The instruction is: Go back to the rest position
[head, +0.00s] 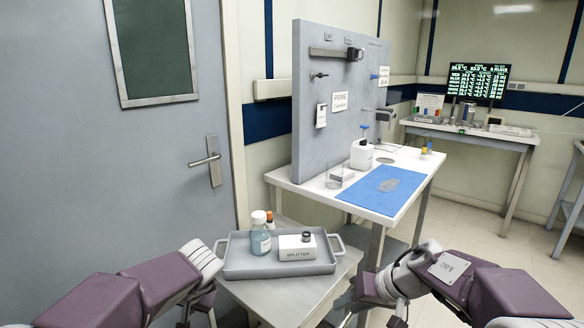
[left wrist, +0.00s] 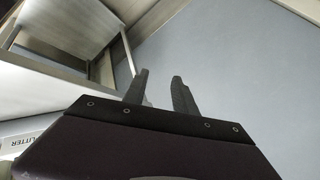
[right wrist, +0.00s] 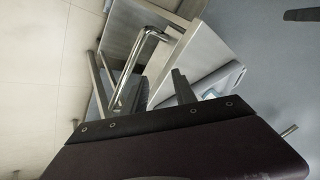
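My left gripper (head: 197,316) hangs low at the left of the small cart, its arm bent in from the left. In the left wrist view its two dark fingers (left wrist: 160,84) stand apart with nothing between them. My right gripper (head: 370,316) is low at the right of the cart, partly hidden by its own wrist. In the right wrist view its fingers (right wrist: 160,82) are also apart, and I see nothing held; a bent metal bar (right wrist: 145,60) shows behind them.
Between my arms a grey tray (head: 238,268) on the cart (head: 262,293) holds a bottle (head: 260,238), a small orange-capped vial (head: 270,221) and a white SPLITTER box (head: 298,247). Behind stands a white bench (head: 412,178) with an upright panel (head: 320,85). A grey door (head: 165,130) is at left.

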